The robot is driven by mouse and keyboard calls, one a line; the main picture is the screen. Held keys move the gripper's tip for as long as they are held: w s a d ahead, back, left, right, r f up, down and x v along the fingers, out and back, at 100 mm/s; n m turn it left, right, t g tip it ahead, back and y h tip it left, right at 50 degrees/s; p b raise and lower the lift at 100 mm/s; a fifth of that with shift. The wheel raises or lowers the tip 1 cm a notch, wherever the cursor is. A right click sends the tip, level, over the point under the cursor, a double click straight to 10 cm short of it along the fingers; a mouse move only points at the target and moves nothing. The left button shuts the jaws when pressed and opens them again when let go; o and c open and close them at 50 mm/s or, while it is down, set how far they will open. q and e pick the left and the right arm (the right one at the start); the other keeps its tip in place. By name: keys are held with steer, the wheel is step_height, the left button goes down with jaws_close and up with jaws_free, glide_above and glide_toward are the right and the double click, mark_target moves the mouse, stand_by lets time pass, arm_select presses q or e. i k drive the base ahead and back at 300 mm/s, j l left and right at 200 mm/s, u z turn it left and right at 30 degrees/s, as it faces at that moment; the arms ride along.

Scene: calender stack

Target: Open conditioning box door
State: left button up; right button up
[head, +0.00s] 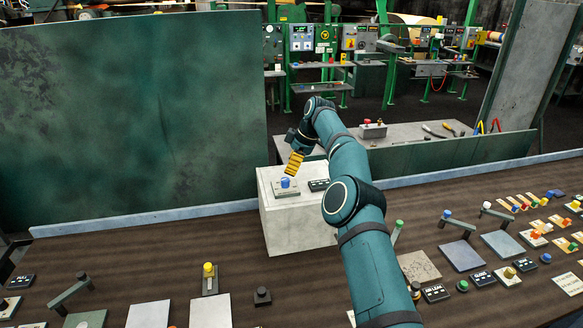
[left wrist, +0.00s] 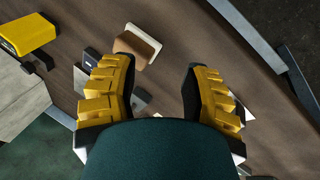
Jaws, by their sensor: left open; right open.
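A pale grey box (head: 298,222) stands on the dark wooden bench, just left of my right arm. It may be the conditioning box; I cannot make out a door on it. On its top are a blue knob (head: 285,182) on a grey plate and a dark label (head: 319,185). My right gripper (head: 292,168) is just above and behind the blue knob, its yellow fingers pointing down; I cannot tell whether it touches the knob. My left gripper (left wrist: 160,68) shows only in the left wrist view, its yellow fingers apart with nothing held between them.
A tall green panel (head: 130,115) stands along the bench's back left. Several plates, labels and levers cover the bench front and right. In the left wrist view a brown and white block (left wrist: 136,45) and a yellow block (left wrist: 27,33) lie beyond the fingers.

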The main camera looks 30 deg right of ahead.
mark_target(301, 227)
steer(key=k, duration=1)
